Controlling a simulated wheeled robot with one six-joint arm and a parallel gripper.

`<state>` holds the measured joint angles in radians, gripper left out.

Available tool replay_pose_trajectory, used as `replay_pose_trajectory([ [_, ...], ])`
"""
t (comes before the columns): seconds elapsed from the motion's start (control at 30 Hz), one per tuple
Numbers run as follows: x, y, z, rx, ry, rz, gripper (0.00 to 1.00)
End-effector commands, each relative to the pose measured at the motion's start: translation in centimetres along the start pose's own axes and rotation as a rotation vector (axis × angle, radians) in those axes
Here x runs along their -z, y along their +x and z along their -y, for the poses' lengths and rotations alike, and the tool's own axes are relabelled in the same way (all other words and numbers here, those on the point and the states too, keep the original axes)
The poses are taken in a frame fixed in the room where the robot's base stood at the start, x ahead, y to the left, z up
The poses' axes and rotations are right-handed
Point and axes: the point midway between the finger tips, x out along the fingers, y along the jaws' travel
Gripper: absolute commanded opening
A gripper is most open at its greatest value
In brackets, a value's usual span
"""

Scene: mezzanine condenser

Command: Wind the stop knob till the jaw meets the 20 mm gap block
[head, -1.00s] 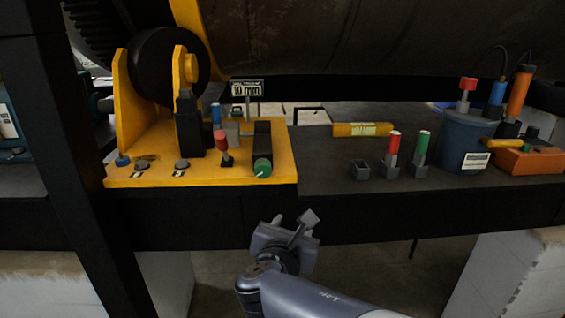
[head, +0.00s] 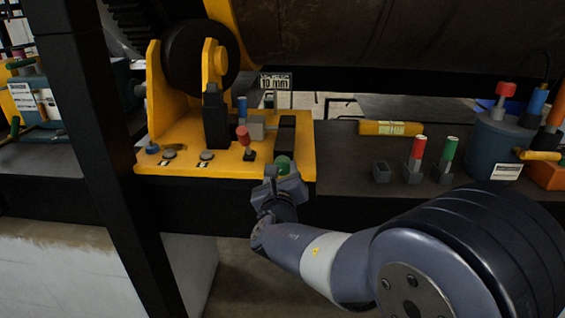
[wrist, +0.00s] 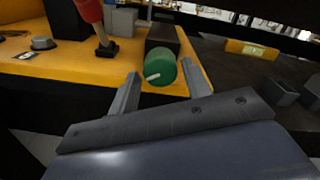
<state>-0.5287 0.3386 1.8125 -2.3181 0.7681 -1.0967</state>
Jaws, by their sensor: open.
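The green stop knob (head: 283,165) sits on the front end of a black housing (head: 286,136) on the yellow base plate. In the wrist view the knob (wrist: 160,67) shows a pale pointer mark on its face. My gripper (wrist: 158,90) is open, with one finger on each side of the knob in that view; I cannot tell whether either finger touches it. In the head view my gripper (head: 279,180) covers the knob's lower part. A grey block (head: 257,131) sits left of the housing, and it also shows in the wrist view (wrist: 120,20). Which part is the jaw is unclear.
A red-handled lever (head: 243,137) stands close left of the knob. Grey buttons (head: 206,155) lie further left. Red (head: 416,149) and green (head: 450,150) handles stand in holders on the dark bench to the right. A black post (head: 92,140) rises at left.

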Motion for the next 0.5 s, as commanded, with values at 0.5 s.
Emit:
replay_pose_trajectory([
  [0.5, 0.0, 3.5, 0.0, 0.0, 0.001, 0.0, 0.46],
])
